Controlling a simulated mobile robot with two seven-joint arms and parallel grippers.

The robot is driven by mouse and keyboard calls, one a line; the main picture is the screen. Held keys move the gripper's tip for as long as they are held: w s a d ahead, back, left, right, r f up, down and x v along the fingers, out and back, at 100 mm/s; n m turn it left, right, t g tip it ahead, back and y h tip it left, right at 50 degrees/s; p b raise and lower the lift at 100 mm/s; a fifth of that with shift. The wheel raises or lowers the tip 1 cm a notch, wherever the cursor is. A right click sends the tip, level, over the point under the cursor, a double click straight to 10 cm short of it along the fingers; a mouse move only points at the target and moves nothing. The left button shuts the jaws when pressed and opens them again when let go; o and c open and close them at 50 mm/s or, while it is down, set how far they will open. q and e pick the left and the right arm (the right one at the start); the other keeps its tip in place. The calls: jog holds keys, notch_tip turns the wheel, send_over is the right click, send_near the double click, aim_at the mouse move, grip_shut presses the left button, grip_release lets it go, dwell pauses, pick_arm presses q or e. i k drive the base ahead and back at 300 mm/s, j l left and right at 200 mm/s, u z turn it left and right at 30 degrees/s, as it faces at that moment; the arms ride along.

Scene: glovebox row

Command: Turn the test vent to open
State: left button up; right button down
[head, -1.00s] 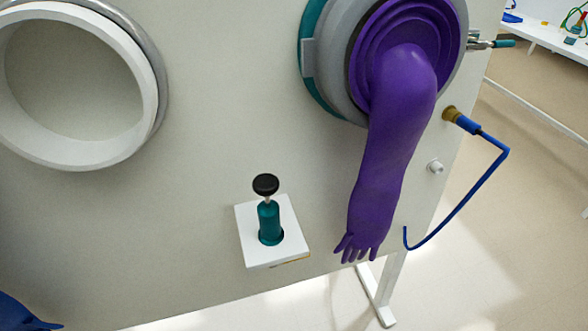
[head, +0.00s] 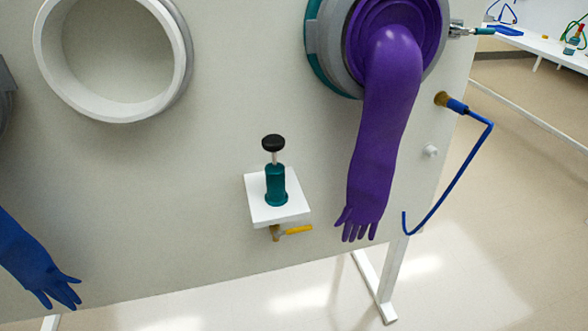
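No label for the test vent is readable, so I cannot tell for certain which fitting it is. In the head view a small brass valve (head: 275,233) with a yellow lever (head: 298,230) sits under a white shelf (head: 262,211) on the panel. The lever points right and lies roughly level. On the shelf stands a teal cylinder (head: 275,184) with a black knob (head: 273,143) on a raised rod. Another metal fitting (head: 458,30) with a teal handle (head: 484,31) sticks out at the panel's upper right edge. Neither of my grippers is in view.
A purple glove (head: 378,140) hangs right of the shelf. A blue glove (head: 35,262) hangs at lower left. An open white ring port (head: 52,70) is at upper left. A blue hose (head: 462,172) loops off the panel's right side. Floor shows below and right.

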aim_at(277, 234)
jog(key=i+j+z, duration=0.5)
jog(key=j, duration=0.25)
jog(key=k+l+u, duration=0.5)
jog(key=l, duration=0.25)
jog(key=j+z, duration=0.15)
jog(key=j, duration=0.15)
jog(key=i+l+u, duration=0.15)
jog(key=l+u, duration=1.3)
jog(key=l, duration=0.15)
jog(key=k+l+u, duration=0.2)
jog(key=l+u, duration=0.25)
jog(key=k+l+u, duration=0.25)
jog(key=l+u, duration=0.25)
